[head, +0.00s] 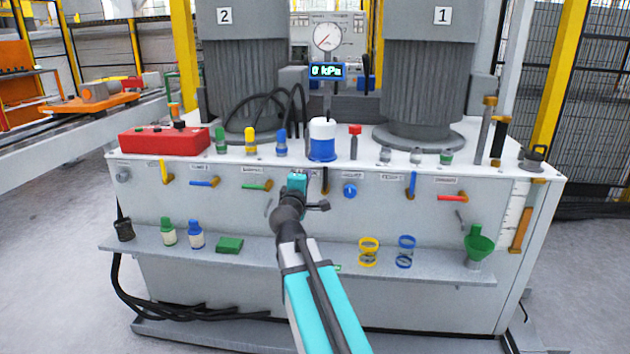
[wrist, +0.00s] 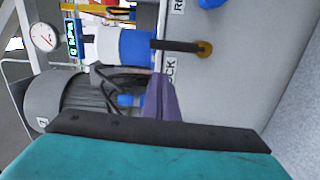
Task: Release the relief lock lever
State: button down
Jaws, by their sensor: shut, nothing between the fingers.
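The relief lock lever is the dark handle (head: 325,178) on the front panel, with a brass pivot at its lower end. In the head view it points up from that pivot. In the rotated wrist view the dark lever (wrist: 175,45) runs left from its brass pivot, beside a label whose visible letters read "OCK". My gripper (head: 297,178) is just left of the lever in the head view. In the wrist view its purplish fingers (wrist: 161,98) are shut and empty, apart from the lever, and cover part of the label.
A blue knob (head: 349,190) is right of the lever, and a green-handled lever (head: 256,187) is left of my gripper. A white and blue cap (head: 322,140) stands on the bench top above. The gauge display (head: 327,71) reads 0 kPa. A shelf (head: 330,259) juts out below.

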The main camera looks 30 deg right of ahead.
jog(key=b+v, duration=0.1)
jog(key=v, duration=0.4)
jog(key=shift+a+f, duration=0.1)
jog(key=shift+a, duration=0.3)
jog(key=b+v, duration=0.2)
jog(key=b, duration=0.5)
jog(key=shift+s, duration=0.1)
jog(key=b+v, duration=0.2)
jog(key=b, duration=0.1)
jog(key=shift+s+a, duration=0.1)
dwell(0.3)
jog(key=shift+s, duration=0.1)
jog(key=shift+r, duration=0.25)
dwell(0.4)
